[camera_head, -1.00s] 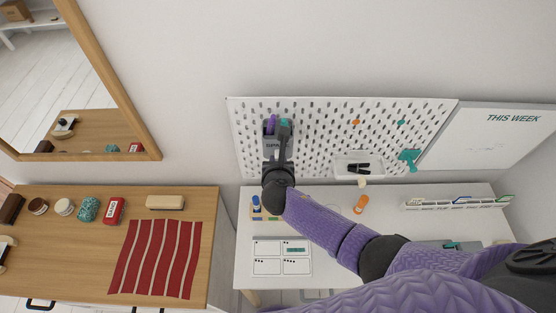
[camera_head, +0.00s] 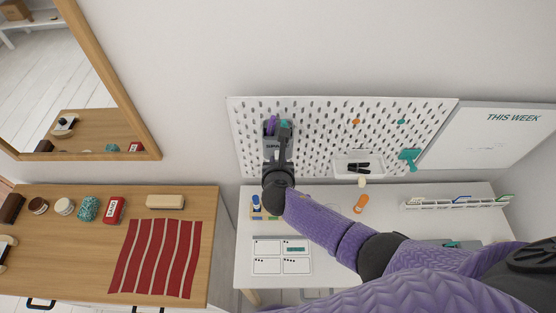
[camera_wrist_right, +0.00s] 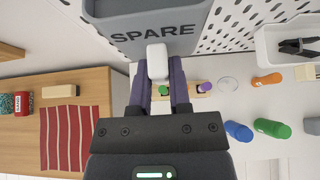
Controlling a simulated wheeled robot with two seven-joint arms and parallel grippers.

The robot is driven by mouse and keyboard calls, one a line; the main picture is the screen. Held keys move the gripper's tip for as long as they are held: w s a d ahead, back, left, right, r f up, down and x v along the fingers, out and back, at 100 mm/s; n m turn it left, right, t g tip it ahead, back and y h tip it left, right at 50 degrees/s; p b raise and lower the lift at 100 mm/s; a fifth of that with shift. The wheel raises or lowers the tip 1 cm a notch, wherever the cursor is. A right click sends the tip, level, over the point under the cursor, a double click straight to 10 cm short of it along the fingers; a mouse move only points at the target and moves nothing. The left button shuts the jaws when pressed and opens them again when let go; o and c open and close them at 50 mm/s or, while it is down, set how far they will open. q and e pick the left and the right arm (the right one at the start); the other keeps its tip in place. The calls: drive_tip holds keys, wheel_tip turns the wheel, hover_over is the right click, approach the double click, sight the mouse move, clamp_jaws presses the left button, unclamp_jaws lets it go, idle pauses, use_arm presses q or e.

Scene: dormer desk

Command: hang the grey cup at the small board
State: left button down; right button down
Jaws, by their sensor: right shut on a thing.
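The grey cup (camera_head: 268,142), marked SPARE, is held upright against or just in front of the left part of the white pegboard (camera_head: 320,115). Purple and teal things stick up from its top. My right gripper (camera_head: 283,150) is shut on the cup. In the right wrist view the cup (camera_wrist_right: 190,22) fills the top, and a white piece (camera_wrist_right: 157,62) sits between the purple fingers of the gripper (camera_wrist_right: 160,80). The cup's back is hidden, so I cannot tell whether it touches the board. My left gripper is out of view.
A white tray (camera_head: 343,171) with black clips, orange and teal pegs and a teal holder (camera_head: 409,157) are on the pegboard. A whiteboard (camera_head: 490,140) stands to its right. The white desk (camera_head: 340,255) below holds small bottles and cards. A wooden cabinet (camera_head: 90,255) is at left.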

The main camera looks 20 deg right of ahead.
drive_tip(key=shift+f, duration=0.25)
idle(0.4)
drive_tip(key=shift+c, duration=2.4)
unclamp_jaws()
drive_tip(key=p+v, duration=0.3)
drive_tip(key=v, duration=0.7)
